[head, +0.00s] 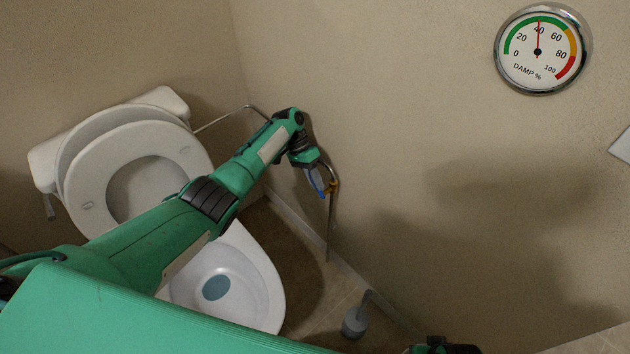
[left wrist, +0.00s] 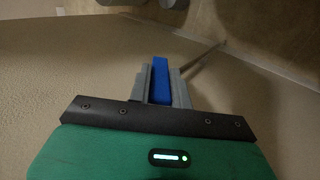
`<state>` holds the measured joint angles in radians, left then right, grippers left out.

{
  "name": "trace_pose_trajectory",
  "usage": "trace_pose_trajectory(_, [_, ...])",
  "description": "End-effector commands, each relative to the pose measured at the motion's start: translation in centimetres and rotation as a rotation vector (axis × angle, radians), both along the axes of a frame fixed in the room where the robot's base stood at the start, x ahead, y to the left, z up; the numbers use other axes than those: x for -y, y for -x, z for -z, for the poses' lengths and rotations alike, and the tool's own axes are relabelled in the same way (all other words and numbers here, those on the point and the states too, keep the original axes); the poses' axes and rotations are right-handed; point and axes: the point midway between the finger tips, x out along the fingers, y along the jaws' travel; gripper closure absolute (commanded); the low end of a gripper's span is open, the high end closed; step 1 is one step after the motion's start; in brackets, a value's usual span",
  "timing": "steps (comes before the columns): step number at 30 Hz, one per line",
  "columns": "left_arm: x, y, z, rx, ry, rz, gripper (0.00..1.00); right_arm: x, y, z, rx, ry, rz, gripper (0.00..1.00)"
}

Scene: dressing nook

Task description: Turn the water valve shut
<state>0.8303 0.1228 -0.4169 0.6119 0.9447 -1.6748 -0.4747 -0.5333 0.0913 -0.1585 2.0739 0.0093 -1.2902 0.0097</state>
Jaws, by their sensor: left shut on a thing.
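The water valve shows a blue handle (head: 332,185) on a brass-coloured body, on a metal pipe (head: 331,225) that runs along the wall. My left gripper (head: 318,182) reaches across the toilet to the valve and is shut on the blue handle. In the left wrist view the blue handle (left wrist: 159,82) lies between the two grey fingers of my left gripper (left wrist: 160,85). The fingers hide part of the handle, and its exact angle to the pipe is hard to tell. My right gripper (head: 440,347) shows only in small part at the bottom edge.
A white toilet (head: 262,265) with its seat raised stands below my left arm. A grey toilet brush holder (head: 354,323) stands on the floor by the wall. A round damp gauge (head: 537,50) hangs on the wall, its needle near 40.

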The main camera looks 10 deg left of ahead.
Motion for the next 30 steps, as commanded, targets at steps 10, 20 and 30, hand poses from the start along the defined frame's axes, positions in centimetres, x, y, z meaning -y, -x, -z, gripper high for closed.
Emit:
trace_pose_trajectory(10, [-0.1,0.0,0.0,-0.001,-0.002,0.0,0.58,0.1,0.0,0.0,0.0,0.001,0.0,0.64])
trace_pose_trajectory(20, [-0.2,-0.1,-0.3,0.001,-0.002,0.0,0.58,0.1,0.0,0.0,0.001,0.001,-0.001,0.64])
trace_pose_trajectory(30, [-3.3,-2.2,-5.4,0.003,-0.001,-0.003,0.58,0.0,-0.1,0.2,0.002,0.001,-0.001,0.64])
